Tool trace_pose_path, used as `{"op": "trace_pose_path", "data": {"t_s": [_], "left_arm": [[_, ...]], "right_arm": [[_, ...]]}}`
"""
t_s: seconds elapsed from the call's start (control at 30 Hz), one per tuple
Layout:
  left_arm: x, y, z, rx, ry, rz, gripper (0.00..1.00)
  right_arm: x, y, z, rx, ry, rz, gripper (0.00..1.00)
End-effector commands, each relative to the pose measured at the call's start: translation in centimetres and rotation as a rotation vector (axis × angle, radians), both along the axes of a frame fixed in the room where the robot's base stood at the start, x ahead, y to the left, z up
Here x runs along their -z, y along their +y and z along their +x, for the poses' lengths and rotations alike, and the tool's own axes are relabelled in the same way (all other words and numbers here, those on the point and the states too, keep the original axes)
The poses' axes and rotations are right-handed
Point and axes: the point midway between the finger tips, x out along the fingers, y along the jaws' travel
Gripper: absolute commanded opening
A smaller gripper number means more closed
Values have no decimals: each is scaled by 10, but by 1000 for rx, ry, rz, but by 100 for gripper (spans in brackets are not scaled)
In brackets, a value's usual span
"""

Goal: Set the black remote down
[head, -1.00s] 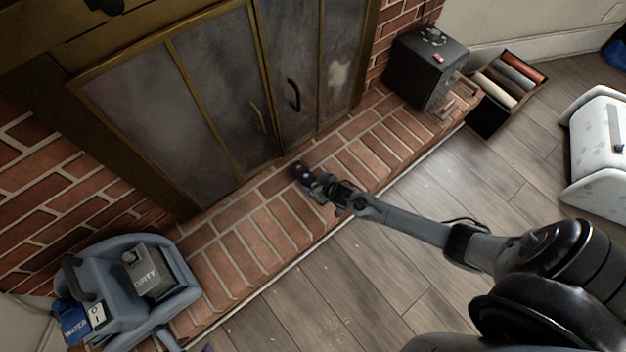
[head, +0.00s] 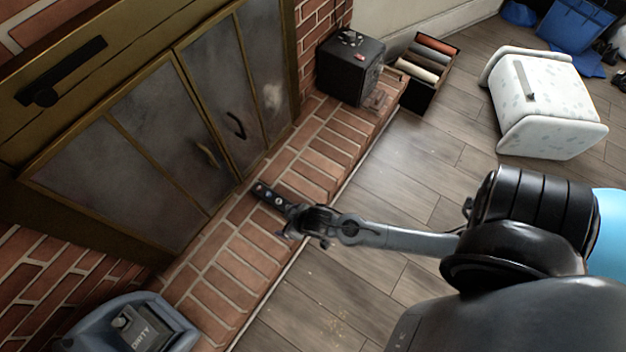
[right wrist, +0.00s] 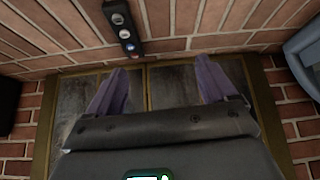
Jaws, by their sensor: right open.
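The black remote (head: 268,196), a slim bar with small coloured buttons, lies on the red brick hearth (head: 232,265) in front of the fireplace doors. In the right wrist view the remote (right wrist: 122,26) shows at the top, left of centre, outside the space between the fingers. My right gripper (head: 294,214) is beside the remote's near end in the head view. Its two purple fingers stand apart and empty in the right wrist view (right wrist: 162,72). I cannot tell whether a finger touches the remote. My left gripper is not in view.
A black box-like stove (head: 350,68) stands at the hearth's far end, beside a case of rolls (head: 428,62). A blue-grey machine (head: 90,328) sits at the lower left. A white patterned stool (head: 545,110) stands on the wooden floor. The hearth around the remote is clear.

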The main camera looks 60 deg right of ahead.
Motion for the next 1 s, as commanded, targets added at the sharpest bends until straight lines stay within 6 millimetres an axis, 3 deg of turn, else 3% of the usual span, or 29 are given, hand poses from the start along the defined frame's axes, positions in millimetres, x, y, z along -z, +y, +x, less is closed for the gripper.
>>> {"op": "trace_pose_path", "data": {"t_s": [0.03, 0.2, 0.4, 0.57, 0.87, 1.0], "left_arm": [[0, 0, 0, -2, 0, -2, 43], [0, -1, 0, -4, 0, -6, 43], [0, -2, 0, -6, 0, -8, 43], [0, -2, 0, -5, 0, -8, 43], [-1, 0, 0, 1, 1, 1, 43], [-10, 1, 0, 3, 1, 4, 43]], "right_arm": [[-23, 9, -12, -12, 30, 4, 85], [-86, 19, -56, -69, 149, -16, 85], [-133, 16, -93, -114, 233, -32, 85], [-143, 15, -102, -126, 255, -38, 85], [-144, 15, -102, -126, 255, -38, 85], [-153, 15, -102, -126, 255, -38, 85]]}}
